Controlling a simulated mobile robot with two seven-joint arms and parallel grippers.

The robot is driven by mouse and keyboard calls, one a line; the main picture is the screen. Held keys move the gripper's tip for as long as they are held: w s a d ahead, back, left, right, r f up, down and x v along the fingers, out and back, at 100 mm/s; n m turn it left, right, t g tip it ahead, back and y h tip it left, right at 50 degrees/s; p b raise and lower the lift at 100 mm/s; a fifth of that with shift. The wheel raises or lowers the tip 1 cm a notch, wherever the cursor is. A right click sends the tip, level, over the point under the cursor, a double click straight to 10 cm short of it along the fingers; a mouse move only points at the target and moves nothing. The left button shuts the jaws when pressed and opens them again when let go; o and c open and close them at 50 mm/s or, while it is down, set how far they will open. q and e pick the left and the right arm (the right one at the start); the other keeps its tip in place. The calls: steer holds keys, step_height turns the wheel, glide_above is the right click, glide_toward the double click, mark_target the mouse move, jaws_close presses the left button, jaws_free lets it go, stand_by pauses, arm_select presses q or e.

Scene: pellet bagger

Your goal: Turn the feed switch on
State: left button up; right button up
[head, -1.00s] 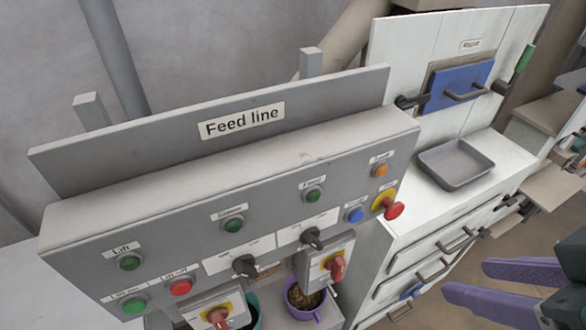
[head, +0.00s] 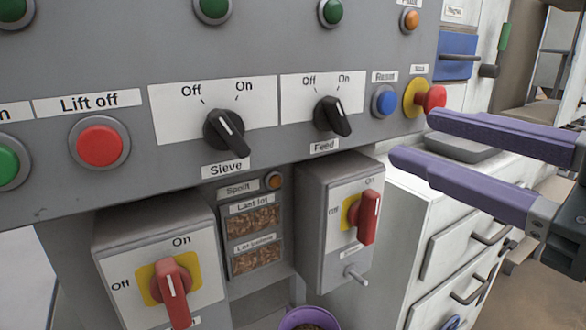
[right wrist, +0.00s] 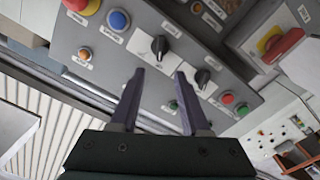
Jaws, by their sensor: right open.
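The feed switch (head: 332,116) is a black rotary knob on a white plate marked Off and On, above the label "Feed". Its white pointer line is at the upper left, toward Off. My right gripper (head: 415,137) has two purple fingers, open and empty, to the right of the knob and near the blue Reset button. In the right wrist view the feed knob (right wrist: 160,46) is beyond the fingertips, roughly in line with the gap of the right gripper (right wrist: 160,73); no contact shows. My left gripper is not in view.
A similar sieve knob (head: 226,132) is left of the feed knob. The blue Reset button (head: 384,101) and red mushroom button (head: 430,98) are close to my right fingers. A box with a red rotary handle (head: 368,216) juts out below. A grey tray (head: 462,148) sits behind my fingers.

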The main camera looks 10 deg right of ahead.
mark_target(341, 113)
steer(key=p+x, duration=0.1)
steer(key=x, duration=0.9)
steer(key=shift+c, duration=0.2)
jaws_close()
stand_by(0.4)
